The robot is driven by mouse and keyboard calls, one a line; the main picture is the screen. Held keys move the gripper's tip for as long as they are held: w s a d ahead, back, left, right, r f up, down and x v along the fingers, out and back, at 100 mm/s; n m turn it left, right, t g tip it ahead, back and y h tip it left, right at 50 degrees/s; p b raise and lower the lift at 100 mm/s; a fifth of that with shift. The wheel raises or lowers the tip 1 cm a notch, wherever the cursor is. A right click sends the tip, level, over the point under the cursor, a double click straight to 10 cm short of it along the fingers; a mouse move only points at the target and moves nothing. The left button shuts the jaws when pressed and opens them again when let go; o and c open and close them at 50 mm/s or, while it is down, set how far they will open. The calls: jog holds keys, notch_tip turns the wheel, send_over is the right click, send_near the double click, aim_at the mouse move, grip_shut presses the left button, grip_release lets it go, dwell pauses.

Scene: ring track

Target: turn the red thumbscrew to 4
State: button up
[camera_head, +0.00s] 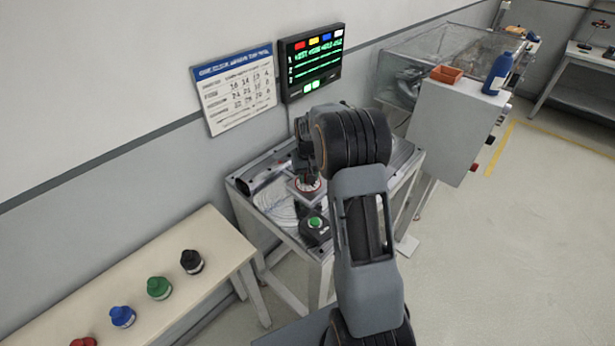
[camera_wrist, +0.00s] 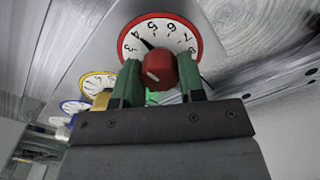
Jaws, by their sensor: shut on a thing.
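The red thumbscrew (camera_wrist: 159,70) sits in front of a white dial with a red rim (camera_wrist: 196,32) in the wrist view. My gripper (camera_wrist: 160,78) is shut on the thumbscrew, with one green finger on each side of it. A black pointer (camera_wrist: 148,43) on the dial points at or very near the 4. The thumbscrew hides the lower part of the dial. In the head view the red-rimmed dial (camera_head: 317,187) shows on the workbench, and my arm hides much of the gripper there.
Yellow-rimmed (camera_wrist: 92,80) and blue-rimmed (camera_wrist: 70,105) dials stand left of the red one in the wrist view. A green button box (camera_head: 315,228) is at the bench's front. A lit screen (camera_head: 312,62) and a number chart (camera_head: 234,90) hang behind.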

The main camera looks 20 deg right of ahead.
dwell(0.3)
jog(key=o, duration=0.9)
notch_tip(320, 180, up, 14)
jog(key=shift+f+b, duration=0.1)
jog(key=shift+b, duration=0.35)
dwell(0.4)
